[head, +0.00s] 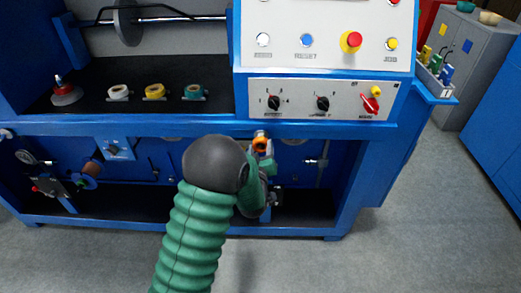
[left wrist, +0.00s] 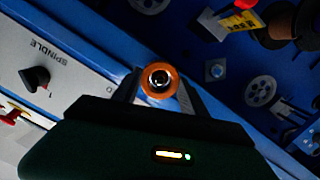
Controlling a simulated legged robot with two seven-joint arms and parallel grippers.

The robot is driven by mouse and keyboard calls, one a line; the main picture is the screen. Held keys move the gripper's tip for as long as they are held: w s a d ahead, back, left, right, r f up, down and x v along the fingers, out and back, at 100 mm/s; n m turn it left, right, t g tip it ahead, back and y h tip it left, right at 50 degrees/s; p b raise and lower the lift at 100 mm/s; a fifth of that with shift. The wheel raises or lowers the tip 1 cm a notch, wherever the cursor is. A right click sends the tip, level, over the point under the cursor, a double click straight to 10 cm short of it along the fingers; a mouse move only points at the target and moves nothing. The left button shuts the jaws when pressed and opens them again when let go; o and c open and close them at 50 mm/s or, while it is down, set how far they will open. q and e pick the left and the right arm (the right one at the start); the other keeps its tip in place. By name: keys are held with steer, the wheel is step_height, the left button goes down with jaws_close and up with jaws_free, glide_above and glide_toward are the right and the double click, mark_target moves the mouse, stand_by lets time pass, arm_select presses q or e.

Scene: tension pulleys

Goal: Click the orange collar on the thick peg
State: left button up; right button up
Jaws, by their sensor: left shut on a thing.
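The orange collar (head: 261,143) sits at the front of the blue machine, just below the front rail. My left gripper (head: 262,153) is shut on it, partly hidden behind my own arm. In the left wrist view the orange collar (left wrist: 146,80) lies between the two fingers of my left gripper (left wrist: 160,90). A shiny round metal end, seemingly the thick peg (left wrist: 160,80), shows in the collar's hole. I cannot tell how far the collar is on the peg. My right gripper is not in view.
A white ring (head: 119,92), a yellow ring (head: 155,91) and a green ring (head: 194,92) stand on the black shelf. A knob panel (head: 300,101) is above the rail. Pulley wheels (left wrist: 261,91) are in the lower bay. The floor in front is clear.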

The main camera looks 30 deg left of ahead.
mark_target(260, 145)
arm_select(q)
steer(key=shift+r+b+x, duration=0.2)
steer(key=shift+b+x, duration=0.1)
steer(key=shift+x, duration=1.1)
steer(key=shift+a, duration=0.1)
steer(key=shift+r, duration=0.1)
steer(key=o, duration=1.5)
steer(key=shift+w, duration=0.1)
steer(key=shift+c, duration=0.2)
steer(key=p+v, duration=0.8)
steer(key=v, duration=0.8)
steer(key=shift+s, duration=0.45)
